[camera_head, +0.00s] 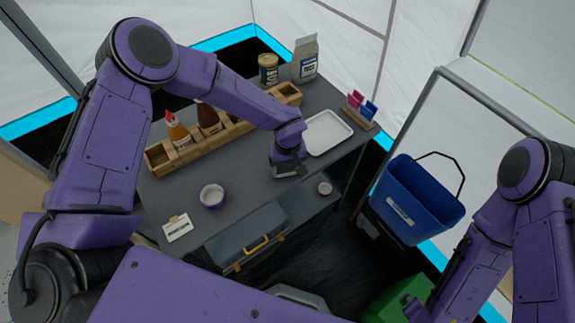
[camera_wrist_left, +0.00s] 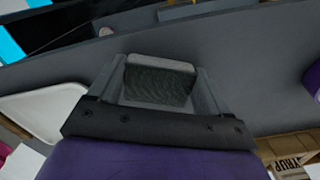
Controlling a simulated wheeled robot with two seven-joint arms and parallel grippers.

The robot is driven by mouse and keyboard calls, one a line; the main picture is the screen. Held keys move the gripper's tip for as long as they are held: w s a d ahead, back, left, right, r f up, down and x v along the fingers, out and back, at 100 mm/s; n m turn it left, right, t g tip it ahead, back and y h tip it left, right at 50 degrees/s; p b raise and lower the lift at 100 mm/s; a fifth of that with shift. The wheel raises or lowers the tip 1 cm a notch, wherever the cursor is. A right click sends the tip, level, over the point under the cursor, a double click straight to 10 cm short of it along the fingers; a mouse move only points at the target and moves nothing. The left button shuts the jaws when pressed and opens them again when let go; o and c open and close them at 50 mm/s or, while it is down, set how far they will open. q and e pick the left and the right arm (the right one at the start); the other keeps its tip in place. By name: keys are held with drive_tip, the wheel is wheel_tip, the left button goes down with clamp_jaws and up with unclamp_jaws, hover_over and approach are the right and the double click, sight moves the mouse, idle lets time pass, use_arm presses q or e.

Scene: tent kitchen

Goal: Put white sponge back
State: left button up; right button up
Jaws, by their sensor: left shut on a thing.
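My left gripper (camera_head: 289,170) is low over the grey worktop, just left of the white tray (camera_head: 327,133). In the left wrist view the left gripper (camera_wrist_left: 158,85) is shut on the sponge (camera_wrist_left: 160,82), a small block with a pale top edge and a dark, rough face. The sponge is mostly hidden by the gripper in the head view. I cannot tell whether it touches the worktop. The tray also shows at the left of the wrist view (camera_wrist_left: 45,108). My right gripper (camera_head: 416,306) is low at the bottom right, small and partly cut off; its jaws are unclear.
A wooden rack (camera_head: 160,160) with sauce bottles runs behind the arm.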

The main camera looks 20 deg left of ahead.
sight(288, 168)
use_arm(q)
drive_tip(key=shift+f, duration=0.2)
drive_tip(key=o, duration=0.9)
drive_tip(key=shift+o, duration=0.2)
drive_tip(key=shift+r, duration=0.15)
wheel_tip(288, 168, up, 12)
drive_tip(key=b, duration=0.2)
